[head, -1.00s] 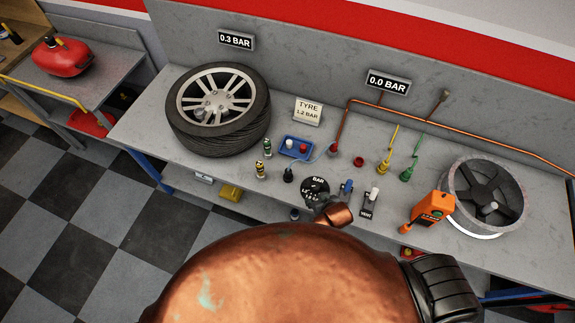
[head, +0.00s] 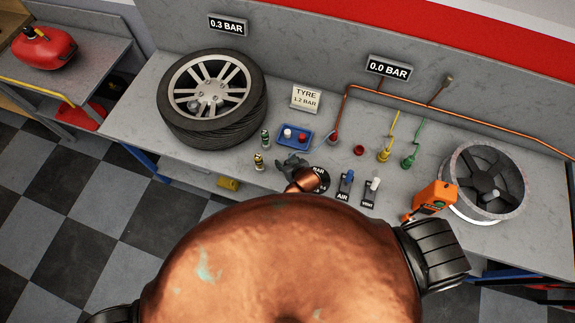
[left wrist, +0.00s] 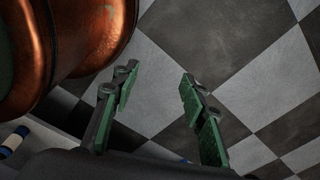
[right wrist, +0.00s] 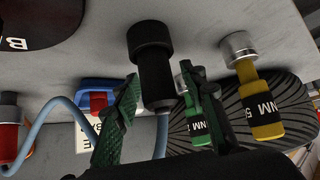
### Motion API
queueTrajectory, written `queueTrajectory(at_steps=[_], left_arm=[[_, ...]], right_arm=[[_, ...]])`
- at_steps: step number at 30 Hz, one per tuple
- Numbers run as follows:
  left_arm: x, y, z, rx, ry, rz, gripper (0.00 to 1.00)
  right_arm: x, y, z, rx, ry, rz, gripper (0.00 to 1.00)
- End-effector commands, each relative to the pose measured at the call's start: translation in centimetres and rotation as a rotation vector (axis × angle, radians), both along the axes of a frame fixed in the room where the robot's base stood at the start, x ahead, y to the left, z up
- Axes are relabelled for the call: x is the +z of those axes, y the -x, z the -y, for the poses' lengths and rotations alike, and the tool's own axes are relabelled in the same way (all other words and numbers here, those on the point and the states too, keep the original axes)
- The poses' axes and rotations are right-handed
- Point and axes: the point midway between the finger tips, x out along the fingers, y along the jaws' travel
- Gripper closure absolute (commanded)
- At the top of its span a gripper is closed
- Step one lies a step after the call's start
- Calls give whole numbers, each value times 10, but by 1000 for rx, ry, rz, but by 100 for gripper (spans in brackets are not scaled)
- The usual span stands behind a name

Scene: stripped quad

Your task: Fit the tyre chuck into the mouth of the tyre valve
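The tyre (head: 215,128) lies flat on the bench at left, with a silver spoked rim; its valve is too small to make out surely. The tyre chuck (right wrist: 152,52) is a black stepped cylinder in the right wrist view, with a blue-grey hose (right wrist: 83,112) looping left. In the head view it is hidden at my right gripper (head: 288,163). In its wrist view my right gripper (right wrist: 163,112) is open, with a green-padded finger on either side of the chuck's hose end, not visibly closed on it. My left gripper (left wrist: 160,105) is open and empty above the checkered floor.
Green (head: 265,138) and yellow (head: 259,161) torque tools stand close left of my right gripper. A blue tray (head: 282,145) sits behind it. AIR and VENT switches, an orange device (head: 434,195) and a bare wheel (head: 451,182) stand to the right. A copper pipe runs behind.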

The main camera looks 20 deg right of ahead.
Motion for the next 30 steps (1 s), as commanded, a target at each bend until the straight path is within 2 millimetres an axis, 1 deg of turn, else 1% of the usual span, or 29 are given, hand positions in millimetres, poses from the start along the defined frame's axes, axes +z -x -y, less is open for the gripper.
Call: queueTrajectory(at_steps=[1, 3, 6, 9, 13, 21, 30], left_arm=[[0, -7, 0, -2, 0, 9, 60], [1, -16, 0, -4, 0, 20, 60], [2, -27, 1, -7, 2, 35, 60], [2, -31, 1, -8, 1, 40, 60], [2, -28, 1, -7, 2, 36, 60], [1, -11, 0, -3, 1, 15, 60], [1, -12, 0, -3, 1, 16, 60]], right_arm=[[-4, -6, -2, 1, 1, 0, 61], [-9, -11, -3, 1, 0, 1, 61], [-13, -14, -4, 2, -1, 0, 61], [-14, -14, -4, 2, -1, 0, 61], [-13, -14, -4, 4, -1, 0, 61], [-13, -14, -5, 4, -1, 0, 80], [-13, -14, -5, 4, -1, 0, 100]])
